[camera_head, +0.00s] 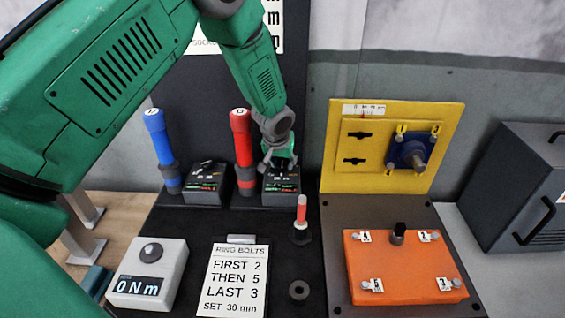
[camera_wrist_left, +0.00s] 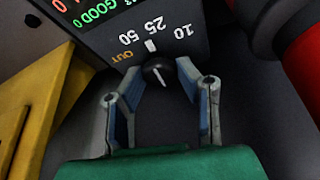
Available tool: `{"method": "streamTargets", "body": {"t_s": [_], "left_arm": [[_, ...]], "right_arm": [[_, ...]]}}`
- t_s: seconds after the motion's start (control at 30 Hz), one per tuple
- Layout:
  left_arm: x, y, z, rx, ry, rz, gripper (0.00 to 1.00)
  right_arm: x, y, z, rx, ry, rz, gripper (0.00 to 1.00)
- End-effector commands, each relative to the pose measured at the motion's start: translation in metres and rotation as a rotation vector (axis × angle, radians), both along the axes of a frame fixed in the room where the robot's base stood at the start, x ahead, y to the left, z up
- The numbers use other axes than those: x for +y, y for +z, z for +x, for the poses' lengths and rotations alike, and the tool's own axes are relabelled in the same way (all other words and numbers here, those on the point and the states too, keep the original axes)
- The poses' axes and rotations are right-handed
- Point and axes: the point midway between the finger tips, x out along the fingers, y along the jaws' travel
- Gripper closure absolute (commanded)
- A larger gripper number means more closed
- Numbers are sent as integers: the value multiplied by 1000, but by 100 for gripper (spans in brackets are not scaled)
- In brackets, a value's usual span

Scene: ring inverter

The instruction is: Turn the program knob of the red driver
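The red driver (camera_head: 241,140) stands upright in its holder, and its dark program box (camera_head: 281,189) is just to its right. In the left wrist view the box face shows upside down, with the numbers 10, 25 and 50. Its round black program knob (camera_wrist_left: 158,72) has a white line on it. My left gripper (camera_head: 277,164) is at the top of this box; in the wrist view its two fingers (camera_wrist_left: 160,75) are apart, one on each side of the knob. Whether they touch it I cannot tell. My right gripper is not in view.
A blue driver (camera_head: 157,136) and its box (camera_head: 205,184) stand to the left. An orange plate (camera_head: 405,268) and yellow panel (camera_head: 350,180) are to the right. A torque display (camera_head: 148,272) and instruction card (camera_head: 235,280) lie nearer.

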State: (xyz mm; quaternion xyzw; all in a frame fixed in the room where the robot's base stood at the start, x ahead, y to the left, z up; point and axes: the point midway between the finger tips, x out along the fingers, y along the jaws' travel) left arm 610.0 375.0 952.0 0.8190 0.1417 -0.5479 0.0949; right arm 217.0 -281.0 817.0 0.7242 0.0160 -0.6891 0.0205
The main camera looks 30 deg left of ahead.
Motion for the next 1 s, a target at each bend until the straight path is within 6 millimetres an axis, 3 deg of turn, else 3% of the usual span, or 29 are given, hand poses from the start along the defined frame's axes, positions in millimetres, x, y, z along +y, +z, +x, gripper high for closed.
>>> {"method": "streamTargets", "body": {"t_s": [0.2, 0.53, 0.87, 0.9, 0.93, 1.0], "left_arm": [[1, 1, 0, 1, -23, -1, 100], [2, 1, 0, -1, -253, -2, 100], [2, 0, 1, -2, -274, 1, 100], [2, 0, 1, -2, -274, 1, 60], [2, 0, 1, -2, -274, 1, 51], [2, 0, 1, -2, -274, 1, 51]], "right_arm": [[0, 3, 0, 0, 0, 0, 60], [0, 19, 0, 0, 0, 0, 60], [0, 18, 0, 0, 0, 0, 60], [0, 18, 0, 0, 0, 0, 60], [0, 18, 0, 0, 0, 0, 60], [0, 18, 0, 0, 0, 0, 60]]}}
